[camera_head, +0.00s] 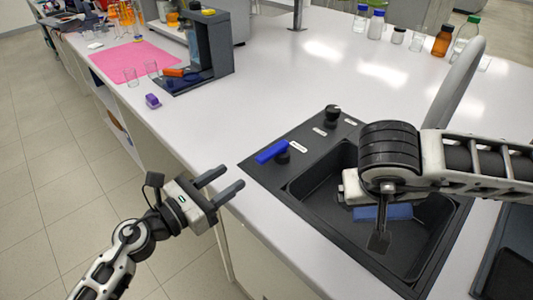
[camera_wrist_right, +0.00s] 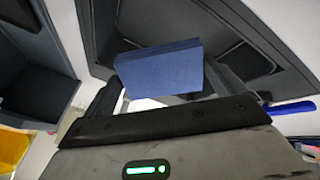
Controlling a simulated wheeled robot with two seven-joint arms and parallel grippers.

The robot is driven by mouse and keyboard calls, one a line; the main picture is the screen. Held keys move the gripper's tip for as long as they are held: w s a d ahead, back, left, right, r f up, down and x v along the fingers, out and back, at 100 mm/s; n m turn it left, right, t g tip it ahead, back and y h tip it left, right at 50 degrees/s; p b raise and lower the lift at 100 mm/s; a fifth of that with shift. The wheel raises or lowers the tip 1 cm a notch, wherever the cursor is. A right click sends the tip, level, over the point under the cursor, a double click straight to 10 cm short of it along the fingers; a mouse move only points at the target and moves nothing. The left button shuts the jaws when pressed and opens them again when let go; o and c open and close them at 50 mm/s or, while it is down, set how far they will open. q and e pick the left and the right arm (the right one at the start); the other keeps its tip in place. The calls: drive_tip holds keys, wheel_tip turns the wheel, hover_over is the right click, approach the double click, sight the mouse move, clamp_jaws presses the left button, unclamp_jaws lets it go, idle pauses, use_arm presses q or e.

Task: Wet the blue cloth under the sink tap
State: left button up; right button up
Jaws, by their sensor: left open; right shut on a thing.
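The blue cloth (camera_head: 398,212) is in my right gripper (camera_head: 378,225), over the black sink basin (camera_head: 315,183). In the right wrist view the cloth (camera_wrist_right: 158,68) is a folded blue block between the two fingers of the right gripper (camera_wrist_right: 163,92), which is shut on it. A grey curved shape (camera_head: 458,85), which looks like the tap, rises behind my right arm; its lower part is hidden. A blue lever (camera_head: 271,152) and a black knob (camera_head: 333,113) stand on the sink's rim. My left gripper (camera_head: 232,178) is open and empty, left of the sink by the counter's front edge.
The white counter (camera_head: 290,75) is clear between the sink and a grey device (camera_head: 215,50). A purple item (camera_head: 152,100), small glasses and a pink mat (camera_head: 135,60) lie at the left. Several bottles (camera_head: 442,40) stand at the back right. A dark tray (camera_head: 510,275) is at the lower right.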

sight(257, 160)
use_arm(q)
drive_tip(key=shift+w+d, duration=0.25)
use_arm(e)
drive_tip(key=shift+r, duration=0.1)
use_arm(q)
drive_tip(key=p+x, duration=0.1)
drive_tip(key=x, duration=1)
drive_tip(key=shift+w+d, duration=0.1)
use_arm(e)
drive_tip(key=shift+r, duration=0.65)
